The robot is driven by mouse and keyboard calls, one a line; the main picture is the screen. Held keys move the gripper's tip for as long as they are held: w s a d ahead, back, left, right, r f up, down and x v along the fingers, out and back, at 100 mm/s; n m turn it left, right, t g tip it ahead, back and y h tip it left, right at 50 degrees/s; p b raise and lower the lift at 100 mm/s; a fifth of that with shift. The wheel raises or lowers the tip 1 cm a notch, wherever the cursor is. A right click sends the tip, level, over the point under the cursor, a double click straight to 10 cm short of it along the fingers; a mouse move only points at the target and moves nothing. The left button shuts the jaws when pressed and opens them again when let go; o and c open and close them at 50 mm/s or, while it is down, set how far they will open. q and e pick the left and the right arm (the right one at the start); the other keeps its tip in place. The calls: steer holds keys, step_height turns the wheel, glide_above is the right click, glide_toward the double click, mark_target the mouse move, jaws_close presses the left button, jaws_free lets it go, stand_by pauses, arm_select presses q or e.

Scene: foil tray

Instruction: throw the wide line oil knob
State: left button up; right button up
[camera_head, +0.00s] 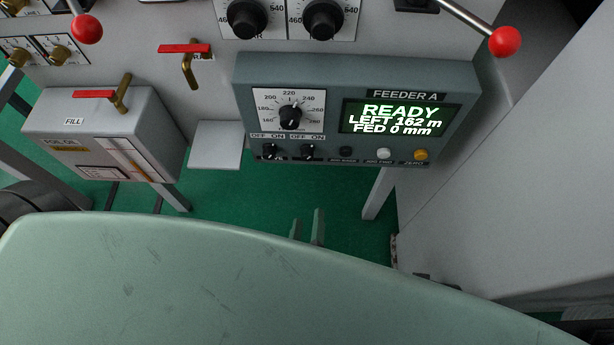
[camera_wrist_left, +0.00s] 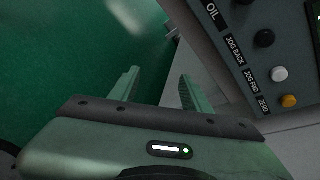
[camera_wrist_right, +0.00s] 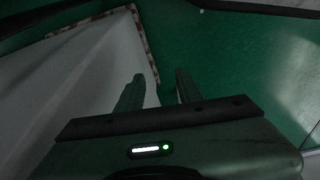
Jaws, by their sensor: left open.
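The grey FEEDER A box (camera_head: 356,82) carries two small black OFF/ON knobs at its lower left. The right one of these, the oil knob (camera_head: 308,151), sits left of the black jog-back button; the OIL label (camera_wrist_left: 212,13) shows in the left wrist view, but its knob is out of that frame. No wide line marking is readable. My left gripper (camera_head: 307,226) is open and empty, below the box in the head view and apart from it. It also shows in the left wrist view (camera_wrist_left: 158,75). My right gripper (camera_wrist_right: 159,77) is open and empty over the floor, in the right wrist view only.
Black, white and yellow buttons (camera_head: 420,155) line the box's lower edge beside the knobs. A dial (camera_head: 290,116) and a lit READY screen (camera_head: 398,118) are above. Red-handled levers (camera_head: 505,41) and a FILL box (camera_head: 100,130) stand around it. A grey panel (camera_head: 520,190) blocks the right.

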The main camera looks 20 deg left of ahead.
mark_target(306, 158)
arm_select(q)
step_height(306, 158, up, 12)
steer(key=a+m+t+y+b, duration=0.1)
steer(key=m+t+y+b, duration=0.1)
steer(key=t, duration=0.2)
steer(key=x, duration=0.8)
steer(key=shift+r, duration=0.2)
steer(key=shift+w+a, duration=0.1)
steer(key=shift+w, duration=0.15)
arm_select(e)
steer(key=r, duration=0.1)
steer(key=w+r, duration=0.1)
steer(key=r, duration=0.1)
arm_select(q)
jaws_close()
arm_select(e)
steer(key=shift+f, duration=0.1)
